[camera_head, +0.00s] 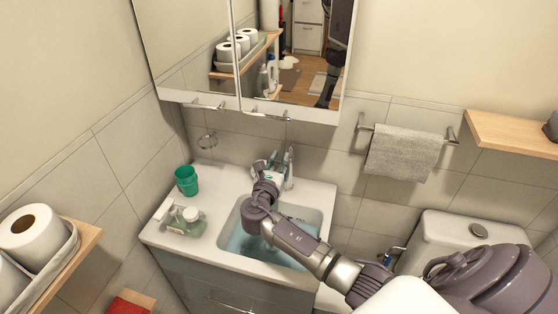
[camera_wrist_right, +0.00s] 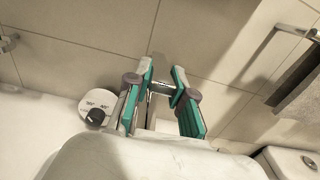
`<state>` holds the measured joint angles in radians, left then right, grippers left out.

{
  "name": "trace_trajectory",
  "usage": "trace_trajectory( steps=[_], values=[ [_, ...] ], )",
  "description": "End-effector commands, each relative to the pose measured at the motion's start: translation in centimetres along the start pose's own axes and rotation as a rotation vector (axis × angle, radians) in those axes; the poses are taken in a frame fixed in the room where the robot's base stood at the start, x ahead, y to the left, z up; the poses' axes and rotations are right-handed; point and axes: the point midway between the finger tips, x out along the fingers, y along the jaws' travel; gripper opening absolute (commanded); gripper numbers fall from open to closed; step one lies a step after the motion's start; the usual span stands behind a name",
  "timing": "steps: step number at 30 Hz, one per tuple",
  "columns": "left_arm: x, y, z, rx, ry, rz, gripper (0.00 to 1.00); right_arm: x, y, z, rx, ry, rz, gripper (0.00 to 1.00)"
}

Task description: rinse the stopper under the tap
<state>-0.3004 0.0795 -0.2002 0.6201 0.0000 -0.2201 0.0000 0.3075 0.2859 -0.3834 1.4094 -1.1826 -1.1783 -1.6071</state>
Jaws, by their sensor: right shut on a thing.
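The basin (camera_head: 310,216) is set in a white counter and holds bluish water. My right arm crosses its front right part, and the right gripper (camera_head: 278,170) is at the back of the basin, by the tap. In the right wrist view the two teal-padded fingers (camera_wrist_right: 161,98) stand either side of a small chrome piece (camera_wrist_right: 160,88). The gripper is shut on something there. I cannot tell whether that piece belongs to the tap or is the stopper. I cannot make out the stopper elsewhere; the arm hides part of the basin. My left gripper is not in view.
A white dial (camera_wrist_right: 96,110) is left of the fingers. A grey towel (camera_head: 404,153) hangs at the right. A mirror cabinet (camera_head: 290,60) is above. The toilet cistern (camera_head: 440,232) is at the right.

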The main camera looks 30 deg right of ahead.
Motion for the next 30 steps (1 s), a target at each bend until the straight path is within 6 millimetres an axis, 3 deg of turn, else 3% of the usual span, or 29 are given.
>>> trace_trajectory(
  steps=[1,5,17,30],
  values=[
    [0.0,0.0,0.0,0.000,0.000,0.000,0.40,0.2,0.0,0.7,0.004,-0.014,-0.001,0.27],
    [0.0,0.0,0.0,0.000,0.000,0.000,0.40,0.1,0.0,0.6,0.003,-0.011,0.000,0.48],
    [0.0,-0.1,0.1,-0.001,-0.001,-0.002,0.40,-0.8,0.1,0.2,0.001,-0.005,0.001,0.48],
    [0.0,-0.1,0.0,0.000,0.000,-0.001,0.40,-9.4,0.0,0.2,0.003,-0.004,0.001,0.48]
  ],
)
